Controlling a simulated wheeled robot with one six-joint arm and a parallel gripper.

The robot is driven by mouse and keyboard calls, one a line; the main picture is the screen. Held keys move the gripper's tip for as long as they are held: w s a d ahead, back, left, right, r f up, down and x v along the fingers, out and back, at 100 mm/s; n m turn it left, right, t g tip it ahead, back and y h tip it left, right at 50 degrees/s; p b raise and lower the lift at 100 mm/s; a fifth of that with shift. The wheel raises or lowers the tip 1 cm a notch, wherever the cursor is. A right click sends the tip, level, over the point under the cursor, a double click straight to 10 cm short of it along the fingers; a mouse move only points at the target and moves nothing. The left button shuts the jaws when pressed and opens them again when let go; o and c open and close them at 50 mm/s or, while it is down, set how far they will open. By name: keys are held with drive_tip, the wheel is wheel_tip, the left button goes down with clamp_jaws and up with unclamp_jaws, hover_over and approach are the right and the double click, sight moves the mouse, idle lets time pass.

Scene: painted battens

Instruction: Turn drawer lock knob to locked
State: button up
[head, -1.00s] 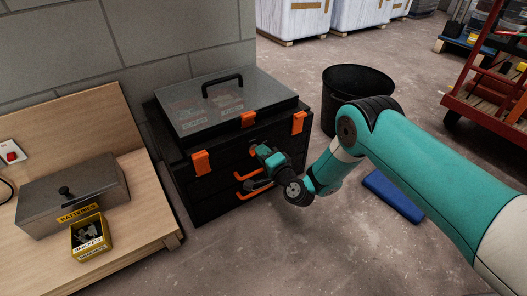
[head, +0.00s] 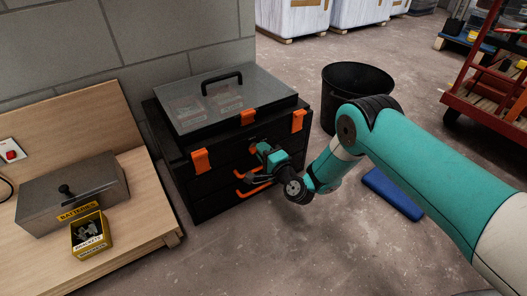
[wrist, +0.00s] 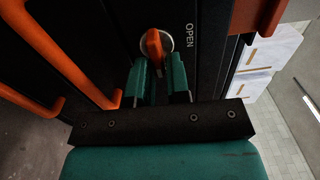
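The drawer lock knob (wrist: 154,48) is orange, in a round silver ring on the black drawer front. It lies roughly along the line of my fingers, and the word OPEN is printed to its right in the wrist view. My gripper (wrist: 158,66) has its two teal fingers apart, with the knob's near end in line with the gap between them. I cannot tell whether they touch it. In the head view my gripper (head: 262,152) is at the front of the black tool chest (head: 214,198) and largely hides the knob.
Orange drawer handles (wrist: 75,55) run beside the knob. The chest has orange latches (head: 201,162) and a clear lid (head: 225,100). A wooden bench (head: 140,215) with a metal box (head: 72,195) stands left. A black bin (head: 345,85) and blue object (head: 393,193) are right.

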drive_tip(key=shift+o, duration=1.3)
drive_tip(key=shift+s, duration=0.1)
drive_tip(key=p+v, duration=1.7)
drive_tip(key=p, duration=0.6)
drive_tip(key=shift+d, duration=0.15)
